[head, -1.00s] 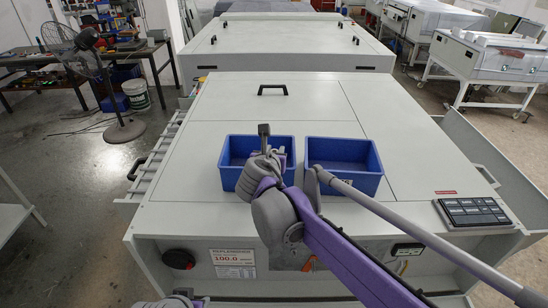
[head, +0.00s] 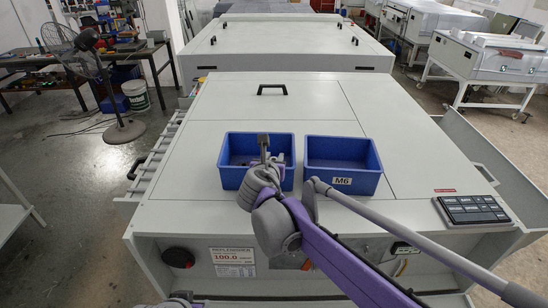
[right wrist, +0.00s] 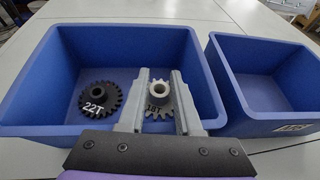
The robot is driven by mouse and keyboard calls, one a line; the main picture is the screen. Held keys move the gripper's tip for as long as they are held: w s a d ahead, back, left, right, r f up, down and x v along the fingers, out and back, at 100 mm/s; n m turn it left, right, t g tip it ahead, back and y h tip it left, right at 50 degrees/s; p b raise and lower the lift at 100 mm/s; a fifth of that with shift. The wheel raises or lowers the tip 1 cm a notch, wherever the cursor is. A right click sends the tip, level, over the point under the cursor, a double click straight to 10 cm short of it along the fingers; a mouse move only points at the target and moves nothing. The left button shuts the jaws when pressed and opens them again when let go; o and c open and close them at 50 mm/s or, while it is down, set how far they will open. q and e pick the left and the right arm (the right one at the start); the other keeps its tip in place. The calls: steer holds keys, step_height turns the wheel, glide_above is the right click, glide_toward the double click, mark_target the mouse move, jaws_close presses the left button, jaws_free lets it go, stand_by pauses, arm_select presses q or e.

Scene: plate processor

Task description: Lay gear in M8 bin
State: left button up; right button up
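A grey gear (right wrist: 158,102) lies in the left blue bin (right wrist: 28,85), which also shows in the head view (head: 230,176). That bin's label is hidden behind my arm. My right gripper (right wrist: 160,74) is over this bin. Its fingers stand apart on either side of the grey gear's hub, with a small gap showing on both sides. The fingers cover part of the gear's rim and its number. A black gear marked 22T (right wrist: 99,96) lies in the same bin, left of the fingers.
A second blue bin (head: 372,180), labelled M6, stands just right of the first and looks empty. Both stand on a wide pale machine top (head: 300,100). A keypad panel (head: 472,210) is at the right front edge. The top behind the bins is clear.

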steer(key=o, duration=0.3)
steer(key=shift+a+f, duration=0.1)
steer(key=shift+f, duration=0.35)
arm_select(q)
steer(key=shift+a+f, duration=0.1)
steer(key=shift+f, duration=0.05)
arm_select(e)
steer(key=shift+s, duration=0.1)
steer(key=shift+r, duration=0.15)
steer(key=shift+r, duration=0.45)
steer(key=shift+s+r, duration=0.2)
steer(key=shift+s, duration=0.05)
arm_select(q)
steer(key=shift+f, duration=0.3)
arm_select(e)
steer(key=v, duration=1.1)
steer(key=shift+r, duration=0.25)
